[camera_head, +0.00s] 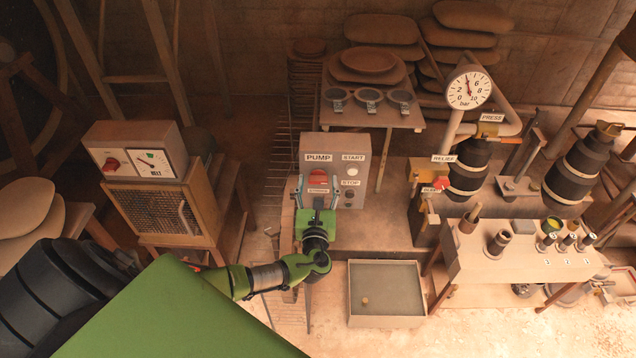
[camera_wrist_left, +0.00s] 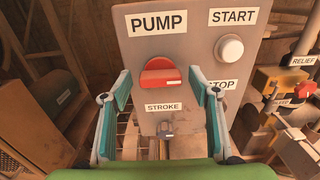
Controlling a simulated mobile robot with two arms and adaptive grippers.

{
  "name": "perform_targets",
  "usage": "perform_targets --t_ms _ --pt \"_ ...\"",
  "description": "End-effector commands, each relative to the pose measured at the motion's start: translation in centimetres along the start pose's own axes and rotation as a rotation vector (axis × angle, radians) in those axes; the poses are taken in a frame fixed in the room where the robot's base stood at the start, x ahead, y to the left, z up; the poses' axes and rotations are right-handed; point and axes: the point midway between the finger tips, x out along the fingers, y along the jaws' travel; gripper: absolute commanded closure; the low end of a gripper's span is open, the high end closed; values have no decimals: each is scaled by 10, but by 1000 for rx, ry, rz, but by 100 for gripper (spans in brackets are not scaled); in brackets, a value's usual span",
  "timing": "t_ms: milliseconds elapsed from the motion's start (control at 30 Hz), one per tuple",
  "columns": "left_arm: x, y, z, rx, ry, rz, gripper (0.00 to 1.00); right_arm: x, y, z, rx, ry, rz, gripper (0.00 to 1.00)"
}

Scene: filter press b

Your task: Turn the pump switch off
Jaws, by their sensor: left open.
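The pump panel (camera_head: 335,155) is a grey upright box with labels PUMP, START, STOP and STROKE. The pump switch (camera_head: 318,178) is a red rotary knob under the PUMP label; in the left wrist view the red knob (camera_wrist_left: 160,77) shows its handle bar lying nearly level. My left gripper (camera_head: 318,186) is in front of the panel. In the left wrist view its two fingers (camera_wrist_left: 162,88) are spread on either side of the knob, apart from it, with nothing between them. The white START button (camera_wrist_left: 229,48) is at the knob's upper right. My right gripper does not show.
A shallow tray (camera_head: 386,322) lies on the floor below the panel. A pressure gauge (camera_head: 468,88) and a RELIEF valve with a red part (camera_head: 440,184) stand to the right.

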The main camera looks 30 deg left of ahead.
Motion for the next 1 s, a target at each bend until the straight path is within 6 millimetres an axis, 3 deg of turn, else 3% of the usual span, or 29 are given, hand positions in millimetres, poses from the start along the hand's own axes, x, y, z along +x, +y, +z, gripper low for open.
perform_targets --t_ms 300,433,467,1000 --pt "2 0 0 -1 1 -1 47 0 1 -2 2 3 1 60" --pt "2 0 0 -1 1 -1 81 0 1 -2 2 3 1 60" --pt "2 0 0 -1 1 0 83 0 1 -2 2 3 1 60" --pt "1 0 -4 -129 1 0 83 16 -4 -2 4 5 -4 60"
